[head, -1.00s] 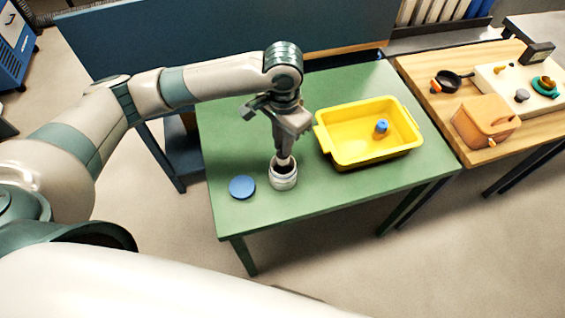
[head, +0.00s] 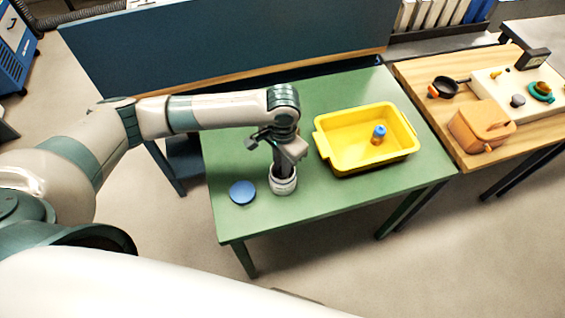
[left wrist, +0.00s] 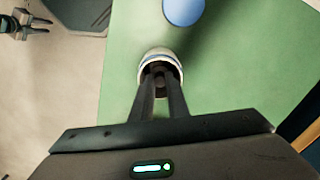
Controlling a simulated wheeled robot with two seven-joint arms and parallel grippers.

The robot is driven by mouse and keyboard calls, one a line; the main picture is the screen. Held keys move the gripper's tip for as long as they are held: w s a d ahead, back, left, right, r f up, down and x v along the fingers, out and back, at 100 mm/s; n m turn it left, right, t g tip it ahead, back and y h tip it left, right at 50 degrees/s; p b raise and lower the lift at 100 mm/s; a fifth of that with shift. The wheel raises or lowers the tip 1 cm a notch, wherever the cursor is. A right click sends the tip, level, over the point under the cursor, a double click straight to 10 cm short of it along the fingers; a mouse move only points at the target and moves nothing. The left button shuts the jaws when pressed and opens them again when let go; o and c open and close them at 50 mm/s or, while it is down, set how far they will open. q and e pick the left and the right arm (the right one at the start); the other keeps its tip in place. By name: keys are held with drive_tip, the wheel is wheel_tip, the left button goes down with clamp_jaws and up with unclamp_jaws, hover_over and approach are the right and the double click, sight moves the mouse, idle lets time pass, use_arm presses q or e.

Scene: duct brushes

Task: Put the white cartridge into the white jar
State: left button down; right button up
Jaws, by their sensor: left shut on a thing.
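The white jar (head: 284,186) stands upright on the green table. In the left wrist view its pale rim with a blue band (left wrist: 161,56) surrounds my fingertips. My left gripper (head: 284,173) points down with its fingers inside the jar's mouth; in the left wrist view the fingers (left wrist: 161,75) are close together. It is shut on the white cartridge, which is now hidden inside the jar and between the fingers. My right gripper (left wrist: 38,25) shows small at the upper left of the left wrist view, its two fingers apart and empty.
A blue disc (head: 242,192) lies flat on the table left of the jar. A yellow bin (head: 345,163) stands to the right with a small blue-and-orange item (head: 379,134) inside. A wooden table (head: 425,80) with a pan and an orange box is farther right.

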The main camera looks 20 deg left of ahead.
use_arm(q)
drive_tip(key=shift+f, duration=0.15)
drive_tip(key=shift+f, duration=0.3)
drive_tip(key=c, duration=2)
unclamp_jaws()
wheel_tip(320, 180, up, 13)
drive_tip(key=b, duration=0.3)
drive_tip(key=shift+f, duration=0.2)
